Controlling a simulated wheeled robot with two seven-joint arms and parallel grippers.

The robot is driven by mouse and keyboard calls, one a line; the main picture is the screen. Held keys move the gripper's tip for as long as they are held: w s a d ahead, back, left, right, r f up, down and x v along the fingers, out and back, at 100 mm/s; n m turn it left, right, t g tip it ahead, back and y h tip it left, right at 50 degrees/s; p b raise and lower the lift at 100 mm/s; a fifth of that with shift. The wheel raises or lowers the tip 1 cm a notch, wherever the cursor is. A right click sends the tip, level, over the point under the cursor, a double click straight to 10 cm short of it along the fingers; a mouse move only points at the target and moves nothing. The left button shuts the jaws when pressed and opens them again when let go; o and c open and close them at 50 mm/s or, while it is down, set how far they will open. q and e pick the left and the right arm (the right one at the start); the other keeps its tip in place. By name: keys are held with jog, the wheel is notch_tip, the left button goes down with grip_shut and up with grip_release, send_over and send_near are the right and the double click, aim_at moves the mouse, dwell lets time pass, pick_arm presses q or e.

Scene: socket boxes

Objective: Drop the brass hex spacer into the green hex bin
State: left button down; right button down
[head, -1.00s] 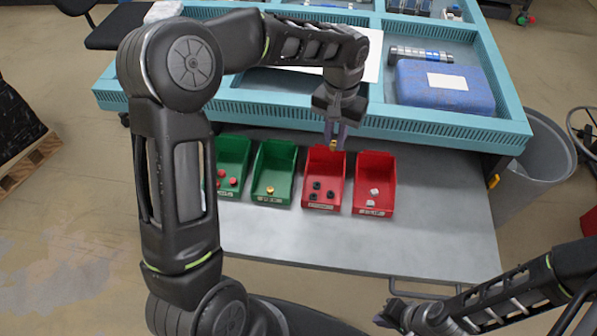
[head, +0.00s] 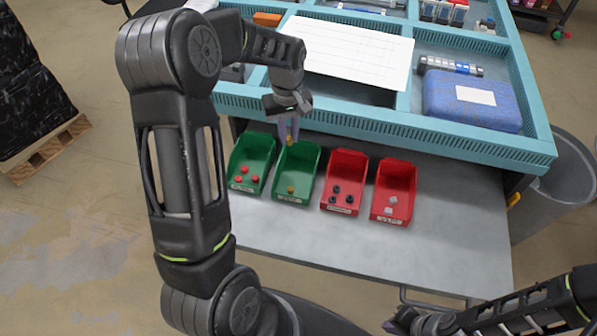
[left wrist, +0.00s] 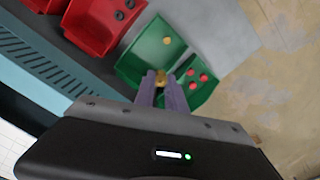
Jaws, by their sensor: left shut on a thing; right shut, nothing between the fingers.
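My left gripper (head: 289,136) is shut on a small brass spacer (head: 290,142) and holds it above the back part of a green bin (head: 298,174). One brass piece (head: 291,190) lies in that bin. In the left wrist view, the held spacer (left wrist: 160,76) sits between the purple fingertips (left wrist: 161,92), over the back of the same green bin (left wrist: 146,50). The brass piece inside it also shows there (left wrist: 167,40). The label on the bin is too small to read. My right gripper (head: 400,322) is shut and empty at the lower right, away from the bins.
Another green bin (head: 256,157) with red pieces stands at the left. Two red bins, one with black pieces (head: 347,168) and one with pale pieces (head: 397,179), stand to the right. A teal organizer (head: 450,141) rises behind them. The grey tabletop (head: 380,255) in front is clear.

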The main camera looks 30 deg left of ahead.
dwell(0.3)
pick_arm(q)
notch_tip(320, 180, down, 6)
jog(key=b, duration=0.4)
dwell(0.3)
jog(key=c, duration=1.3)
grip_release()
notch_tip(320, 180, up, 8)
jog(key=shift+f+b, duration=0.1)
jog(key=shift+b, duration=0.3)
